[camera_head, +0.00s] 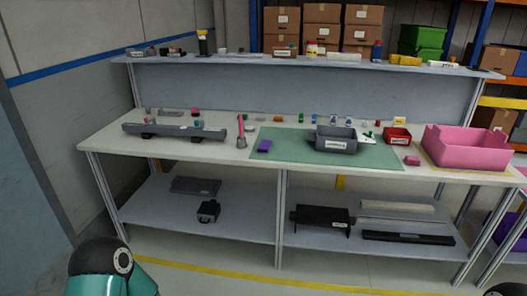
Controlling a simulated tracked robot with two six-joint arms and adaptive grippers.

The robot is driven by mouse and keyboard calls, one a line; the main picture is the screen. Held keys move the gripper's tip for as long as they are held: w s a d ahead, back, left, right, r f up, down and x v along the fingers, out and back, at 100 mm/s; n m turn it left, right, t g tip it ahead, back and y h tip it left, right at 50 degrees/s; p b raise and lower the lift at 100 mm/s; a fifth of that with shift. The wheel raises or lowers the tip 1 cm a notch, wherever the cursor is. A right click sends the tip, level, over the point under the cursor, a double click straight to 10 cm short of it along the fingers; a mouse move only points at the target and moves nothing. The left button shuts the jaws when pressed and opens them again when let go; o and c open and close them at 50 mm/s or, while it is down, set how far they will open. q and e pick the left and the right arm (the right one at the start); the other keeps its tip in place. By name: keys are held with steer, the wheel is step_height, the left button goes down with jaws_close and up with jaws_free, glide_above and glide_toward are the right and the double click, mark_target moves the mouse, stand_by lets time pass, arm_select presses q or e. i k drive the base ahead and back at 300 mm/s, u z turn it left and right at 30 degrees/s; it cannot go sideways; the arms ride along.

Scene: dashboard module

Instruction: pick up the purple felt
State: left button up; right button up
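A small purple piece (265,146), the only small purple thing I make out on the workbench, lies at the left end of the green mat (290,163). It looks like a flat block or pad; its felt texture is too small to tell. Nothing touches it from above. Neither of my grippers shows in the head view. Only a rounded part of my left arm shows at the bottom left, and a sliver of my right arm at the bottom right corner.
The workbench (110,143) also holds a long grey bar (174,131), a pink upright tool (241,132), a grey bin (336,139), a red bin (397,136) and a large pink bin (467,148). Small coloured parts line the back. The mat's front strip is clear.

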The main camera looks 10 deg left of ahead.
mark_target(265, 146)
steer(key=u, duration=0.35)
steer(key=i, duration=0.65)
steer(key=u, duration=0.8)
steer(key=i, duration=1.45)
steer(key=z, duration=0.75)
